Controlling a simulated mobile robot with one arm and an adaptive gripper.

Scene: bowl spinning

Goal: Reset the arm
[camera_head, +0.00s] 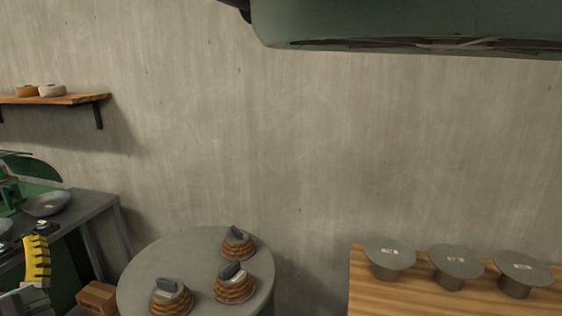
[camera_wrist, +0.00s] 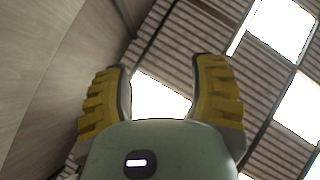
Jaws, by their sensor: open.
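My gripper (camera_head: 37,258) shows at the lower left edge of the head view, with a yellow ribbed finger pointing up in front of the grey workbench. In the wrist view my gripper (camera_wrist: 163,66) has its two yellow fingers spread apart with nothing between them. The wrist camera looks up past the fingers at a slatted ceiling with bright openings. The rest of the arm is mostly out of view.
A round grey table (camera_head: 150,258) bears several ribbed brown items with dark tops. A wooden table (camera_head: 420,300) at right carries three grey round-topped stands. A metal bowl (camera_head: 46,204) sits on the workbench (camera_head: 88,204). A shelf (camera_head: 80,99) and a green overhead body (camera_head: 400,25) are higher up.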

